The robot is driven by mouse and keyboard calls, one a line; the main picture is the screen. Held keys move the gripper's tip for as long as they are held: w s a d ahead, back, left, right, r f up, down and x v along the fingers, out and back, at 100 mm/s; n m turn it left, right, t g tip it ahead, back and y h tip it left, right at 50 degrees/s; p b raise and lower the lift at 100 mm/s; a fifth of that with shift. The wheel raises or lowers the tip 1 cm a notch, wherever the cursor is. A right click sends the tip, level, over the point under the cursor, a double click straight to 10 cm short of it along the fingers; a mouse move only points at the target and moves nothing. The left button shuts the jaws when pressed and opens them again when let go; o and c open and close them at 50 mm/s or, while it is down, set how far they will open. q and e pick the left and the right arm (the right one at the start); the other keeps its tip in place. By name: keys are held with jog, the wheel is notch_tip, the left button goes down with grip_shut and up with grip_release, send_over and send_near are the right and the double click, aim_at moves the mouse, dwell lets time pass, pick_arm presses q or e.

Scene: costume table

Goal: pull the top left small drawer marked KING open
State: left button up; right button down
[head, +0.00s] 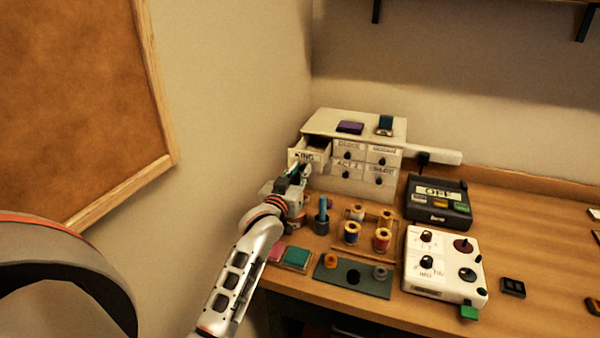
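The small white drawer cabinet (354,125) stands at the back left of the table, against the wall. Its top left drawer marked KING (310,149) is pulled out, and its open inside shows from above. The other drawers in view look shut. My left gripper (301,171) is right at the front of the KING drawer, over its lower front where a knob would be. The knob is hidden, and the fingers are too small and dark to tell whether they are closed on it. My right gripper is not in view.
A purple block (350,127) and a teal item (385,124) lie on the cabinet. Thread spools (381,239), a blue-topped post (321,216), a green plate (352,277), a white control box (443,264) and a dark device (437,202) crowd the table before and beside it.

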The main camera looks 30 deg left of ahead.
pick_arm(q)
jog(key=shift+o, duration=1)
jog(key=shift+s, duration=0.1)
jog(key=v, duration=1.2)
jog(key=shift+f, duration=0.1)
